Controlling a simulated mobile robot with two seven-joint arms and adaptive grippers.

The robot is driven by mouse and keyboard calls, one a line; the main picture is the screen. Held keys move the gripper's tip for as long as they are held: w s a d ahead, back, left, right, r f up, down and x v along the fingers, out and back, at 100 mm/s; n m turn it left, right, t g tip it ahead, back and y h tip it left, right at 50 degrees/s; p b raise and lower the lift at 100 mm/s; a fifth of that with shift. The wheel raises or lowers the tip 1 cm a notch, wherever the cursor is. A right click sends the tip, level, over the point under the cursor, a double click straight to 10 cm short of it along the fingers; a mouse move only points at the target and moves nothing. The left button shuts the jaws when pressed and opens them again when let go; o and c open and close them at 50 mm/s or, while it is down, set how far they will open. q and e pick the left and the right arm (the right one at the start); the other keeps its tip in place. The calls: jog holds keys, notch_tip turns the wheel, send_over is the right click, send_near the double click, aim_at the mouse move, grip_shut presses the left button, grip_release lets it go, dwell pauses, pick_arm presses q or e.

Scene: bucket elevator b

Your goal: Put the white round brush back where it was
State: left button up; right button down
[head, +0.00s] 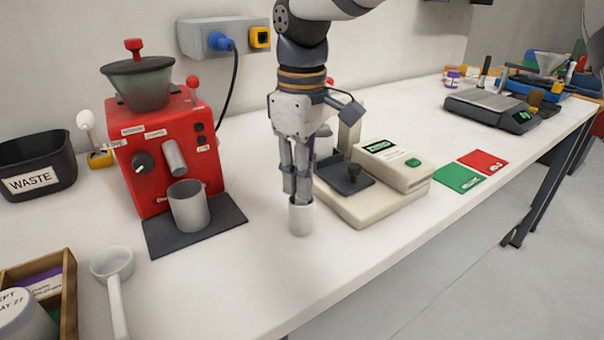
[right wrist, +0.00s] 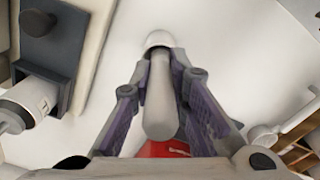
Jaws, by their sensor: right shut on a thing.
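My right gripper (head: 297,196) points down over the white table, left of the cream device. It is shut on the white round brush (head: 301,220). In the right wrist view the brush's pale grey handle (right wrist: 159,100) lies between the two fingers (right wrist: 160,80), with the round white end (right wrist: 159,39) beyond them. The brush is about upright with its white end down, at or just above the table; I cannot tell whether it touches. My left gripper is not in view.
A red grinder (head: 160,130) with a grey cup (head: 188,206) on a dark mat (head: 229,213) stands left. The cream device (head: 402,166) is close on the right. A white scoop (head: 113,264), wooden box (head: 69,300) and waste bin (head: 62,157) are left. The front table is clear.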

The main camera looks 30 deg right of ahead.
jog(key=c, duration=1.5)
grip_release()
jog(key=shift+c, duration=0.2)
notch_tip(320, 180, up, 12)
jog(key=shift+r, duration=0.1)
